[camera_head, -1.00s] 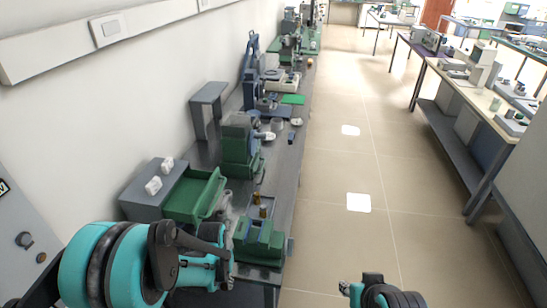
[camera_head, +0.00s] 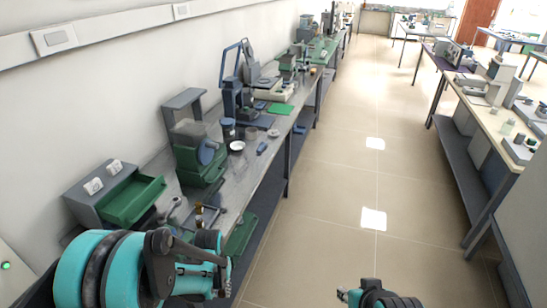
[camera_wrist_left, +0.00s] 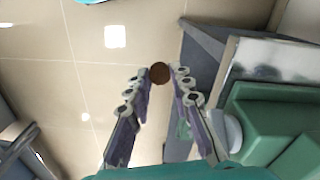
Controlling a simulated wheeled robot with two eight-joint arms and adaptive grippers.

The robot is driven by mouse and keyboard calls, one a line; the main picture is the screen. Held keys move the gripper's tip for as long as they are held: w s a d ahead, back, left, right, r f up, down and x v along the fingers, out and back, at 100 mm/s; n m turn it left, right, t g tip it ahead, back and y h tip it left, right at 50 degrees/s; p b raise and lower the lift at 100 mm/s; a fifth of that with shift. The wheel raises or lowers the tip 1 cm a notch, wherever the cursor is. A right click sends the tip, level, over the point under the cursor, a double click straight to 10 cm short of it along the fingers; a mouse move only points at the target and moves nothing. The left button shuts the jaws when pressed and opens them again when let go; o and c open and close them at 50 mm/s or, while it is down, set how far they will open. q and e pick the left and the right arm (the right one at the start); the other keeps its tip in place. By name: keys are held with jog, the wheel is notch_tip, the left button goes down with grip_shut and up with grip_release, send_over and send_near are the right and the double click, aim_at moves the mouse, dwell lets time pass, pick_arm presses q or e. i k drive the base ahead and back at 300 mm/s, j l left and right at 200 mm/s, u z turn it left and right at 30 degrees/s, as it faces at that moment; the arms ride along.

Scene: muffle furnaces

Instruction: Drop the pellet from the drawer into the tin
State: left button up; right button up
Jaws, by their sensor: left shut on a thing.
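My left gripper (camera_head: 222,268) is above the floor beside the near end of the left bench. In the left wrist view its fingertips (camera_wrist_left: 160,78) are shut on a small round brown pellet (camera_wrist_left: 159,72). A green drawer (camera_head: 135,203) stands open from a grey cabinet on the bench. I cannot tell for sure which vessel is the tin; a small round pale dish (camera_head: 237,146) and a dark blue-grey round pot (camera_head: 228,124) are further along the bench. My right gripper (camera_head: 345,294) is at the bottom edge over the floor, its finger opening unclear.
The grey cabinet (camera_head: 88,205) with two white fittings is by the wall. A green apparatus (camera_head: 198,160) and a grey stand (camera_head: 184,100) are behind it. A blue press-like frame (camera_head: 232,85) stands further back. The tiled aisle (camera_head: 330,180) is clear.

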aim_at(248, 136)
jog(key=i+l+u, duration=0.1)
jog(key=i+l, duration=0.25)
jog(key=i+l+u, duration=0.15)
jog(key=i+l, duration=0.2)
jog(key=i+l+u, duration=0.1)
jog(key=i+l, duration=0.25)
jog(key=l, duration=0.2)
jog(key=i+l+u, duration=0.15)
jog(key=i+l, duration=0.15)
jog(key=l, duration=0.15)
jog(key=i+l+u, duration=0.3)
jog(key=i+l, duration=1.15)
jog(key=i, duration=0.4)
